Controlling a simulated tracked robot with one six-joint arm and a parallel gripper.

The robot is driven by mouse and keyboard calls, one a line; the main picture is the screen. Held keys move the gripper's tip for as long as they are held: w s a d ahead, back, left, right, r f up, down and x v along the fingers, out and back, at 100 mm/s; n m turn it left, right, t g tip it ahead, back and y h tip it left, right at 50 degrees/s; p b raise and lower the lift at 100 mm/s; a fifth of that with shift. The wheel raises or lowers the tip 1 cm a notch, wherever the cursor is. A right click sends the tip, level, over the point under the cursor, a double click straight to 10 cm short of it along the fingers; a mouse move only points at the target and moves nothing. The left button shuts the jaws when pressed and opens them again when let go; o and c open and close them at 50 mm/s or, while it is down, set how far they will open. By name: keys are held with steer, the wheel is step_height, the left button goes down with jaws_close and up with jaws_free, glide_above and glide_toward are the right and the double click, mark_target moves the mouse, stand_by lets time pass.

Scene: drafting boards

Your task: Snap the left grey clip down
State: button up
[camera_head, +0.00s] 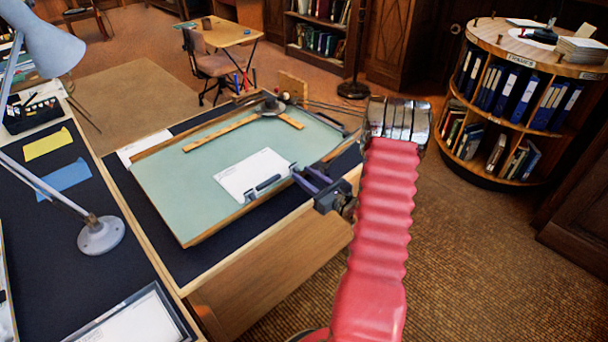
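A green drafting board (190,185) with a wooden rim lies tilted on the desk, with a white sheet (247,172) near its front right edge. The left grey clip (265,186) is at the sheet's lower edge, by the board's front rim. It is small, and I cannot tell whether its lever is up or down. My gripper (303,182), with dark purplish fingers, is just right of this clip, over the board's front right edge, and appears apart from it. The fingers lie close together in this view, so their opening is unclear. No held object shows. Any clip further right is hidden or unclear.
A wooden T-square (232,133) and a dark round object (271,104) lie at the board's far side. A desk lamp (100,234) stands at left, near yellow (47,144) and blue (64,179) pieces. A round bookshelf (525,100) stands at right. The floor between is clear.

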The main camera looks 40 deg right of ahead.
steer(key=shift+w, duration=0.65)
steer(key=shift+c, duration=0.5)
jaws_close()
